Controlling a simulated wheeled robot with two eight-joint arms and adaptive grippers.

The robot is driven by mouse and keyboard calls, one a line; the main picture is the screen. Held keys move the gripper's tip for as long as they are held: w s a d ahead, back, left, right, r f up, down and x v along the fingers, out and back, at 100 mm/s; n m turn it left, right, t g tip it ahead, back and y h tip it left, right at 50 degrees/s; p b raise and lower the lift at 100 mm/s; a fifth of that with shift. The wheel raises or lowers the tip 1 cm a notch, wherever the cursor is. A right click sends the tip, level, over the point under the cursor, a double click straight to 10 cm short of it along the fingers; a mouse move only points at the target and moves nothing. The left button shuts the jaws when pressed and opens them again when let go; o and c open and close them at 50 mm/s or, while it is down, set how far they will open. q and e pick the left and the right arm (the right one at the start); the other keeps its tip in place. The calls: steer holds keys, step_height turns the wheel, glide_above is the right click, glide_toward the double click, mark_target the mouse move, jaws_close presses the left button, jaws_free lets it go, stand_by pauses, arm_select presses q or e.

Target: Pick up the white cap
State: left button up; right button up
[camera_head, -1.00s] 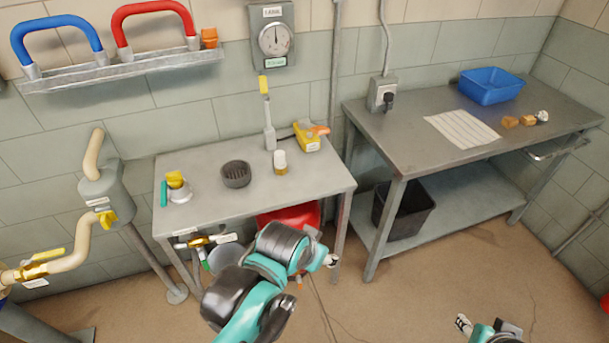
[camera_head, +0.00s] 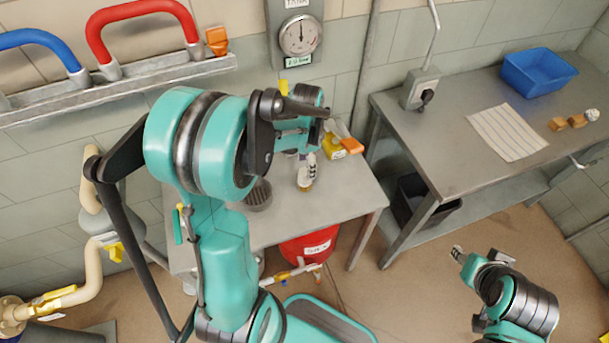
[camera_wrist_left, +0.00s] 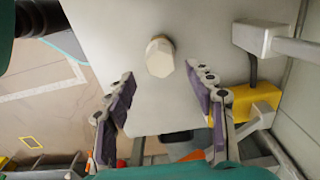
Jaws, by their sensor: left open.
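The white cap (camera_wrist_left: 160,57) is a faceted white piece seen from above in the left wrist view. In the head view, a small bottle with an amber body (camera_head: 305,185) stands on the left table, its top mostly hidden by my left gripper (camera_head: 308,158). In the left wrist view, my left gripper (camera_wrist_left: 160,76) is open, its two purple-padded fingers apart. The cap lies in line with the gap, slightly beyond the fingertips, and nothing is held. My right gripper (camera_head: 478,257) is low at the right, its fingers apart and empty, far from the cap.
On the left table (camera_head: 340,205) are a dark round grate (camera_head: 258,196) and a yellow box (camera_head: 333,151) close to the bottle. A gauge (camera_head: 300,36) hangs on the wall behind. The right table holds a blue bin (camera_head: 538,72) and a striped cloth (camera_head: 506,131).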

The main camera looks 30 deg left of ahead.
mark_target(304, 171)
arm_select(q)
steer(key=f, duration=0.1)
steer(key=f+b, duration=0.1)
steer(key=f, duration=0.1)
steer(key=f+b, duration=0.1)
steer(key=shift+s+a+f, duration=0.15)
steer(key=shift+a+f, duration=0.1)
steer(key=shift+f, duration=0.6)
steer(key=shift+r, duration=0.1)
steer(key=shift+c, duration=0.6)
steer(key=c, duration=0.9)
